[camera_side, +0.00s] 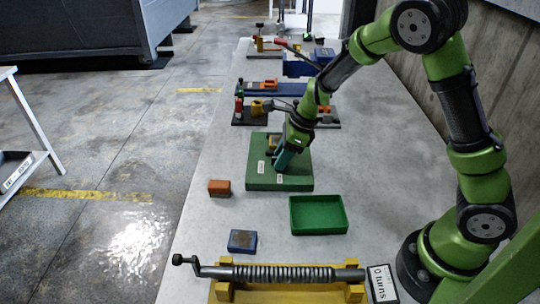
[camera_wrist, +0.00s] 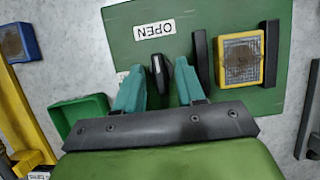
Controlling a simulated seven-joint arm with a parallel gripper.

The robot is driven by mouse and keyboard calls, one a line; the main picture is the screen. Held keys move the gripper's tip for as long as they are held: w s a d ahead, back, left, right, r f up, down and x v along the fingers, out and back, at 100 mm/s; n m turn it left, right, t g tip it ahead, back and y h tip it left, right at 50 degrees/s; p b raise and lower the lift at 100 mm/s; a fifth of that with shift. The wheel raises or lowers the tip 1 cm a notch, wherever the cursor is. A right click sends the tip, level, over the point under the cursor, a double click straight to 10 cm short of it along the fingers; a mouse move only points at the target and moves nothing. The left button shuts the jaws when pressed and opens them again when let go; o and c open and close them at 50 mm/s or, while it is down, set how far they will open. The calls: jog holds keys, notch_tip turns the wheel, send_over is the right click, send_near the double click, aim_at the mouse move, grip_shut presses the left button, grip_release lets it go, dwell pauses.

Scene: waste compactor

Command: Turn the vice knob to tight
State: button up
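The vice is a green board (camera_wrist: 120,35) with two dark upright bars, and a yellow block with a grey-brown top (camera_wrist: 240,60) lies between them. It also shows in the side view as a green base (camera_side: 265,184). A narrow black knob with a white mark (camera_wrist: 160,76) stands on the board beside the near bar. My gripper (camera_wrist: 159,85), with teal fingers, is open around the knob, with small gaps apparent on both sides. In the side view my gripper (camera_side: 281,161) is low over the board and hides the knob.
An orange block (camera_side: 219,187), a green tray (camera_side: 319,229) and a blue block (camera_side: 242,240) lie in front of the vice. A yellow-based screw (camera_side: 290,273) with a "0 turns" sign (camera_side: 382,283) is nearest. Other fixtures (camera_side: 258,108) stand behind.

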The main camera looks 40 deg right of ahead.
grip_shut()
jog(key=n+g, duration=0.1)
jog(key=n, duration=0.3)
jog(key=shift+w+d+y, duration=0.1)
jog(key=shift+d+y, duration=0.05)
jog(key=shift+y, duration=0.25)
jog(key=n+g, duration=0.2)
jog(key=n, duration=0.3)
jog(key=shift+w+f, duration=0.1)
jog(key=shift+w, duration=0.05)
jog(key=n+g, duration=0.2)
jog(key=n, duration=0.3)
jog(key=shift+w, duration=0.1)
jog(key=shift+w+n+g+h, duration=0.1)
jog(key=shift+n+g+h, duration=0.45)
jog(key=shift+n, duration=1.35)
